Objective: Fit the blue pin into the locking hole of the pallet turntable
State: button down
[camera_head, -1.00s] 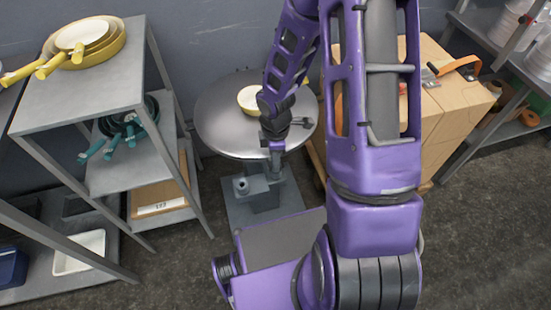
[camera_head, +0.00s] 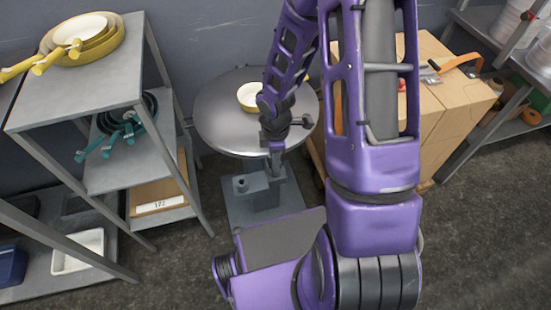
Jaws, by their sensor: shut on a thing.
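The pallet turntable is a round grey metal disc (camera_head: 222,120) on a grey pedestal base (camera_head: 245,212), left of my purple arm. A small block with a dark round opening (camera_head: 242,183) sits low at the front of the pedestal; I cannot tell whether this is the locking hole. My gripper (camera_head: 275,160) points down at the disc's front edge, above and right of that block. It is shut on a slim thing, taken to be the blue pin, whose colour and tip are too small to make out. It appears apart from the block.
A cream-and-yellow pan (camera_head: 250,97) rests on the disc, partly behind my arm. A grey shelf (camera_head: 75,98) with yellow pans (camera_head: 85,38) and teal-handled pans (camera_head: 125,130) stands left. Cardboard boxes (camera_head: 450,115) stand right. Dark floor is open in front of the shelf.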

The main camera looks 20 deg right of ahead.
jog(key=c, duration=0.7)
grip_release()
jog(key=shift+o, duration=0.4)
jog(key=shift+w, duration=0.15)
jog(key=shift+r, duration=0.15)
jog(key=shift+w+r, duration=0.1)
jog(key=shift+r, duration=0.25)
notch_tip(320, 180, up, 16)
jog(key=p, duration=0.6)
jog(key=shift+s+r, duration=0.2)
jog(key=shift+s, duration=0.2)
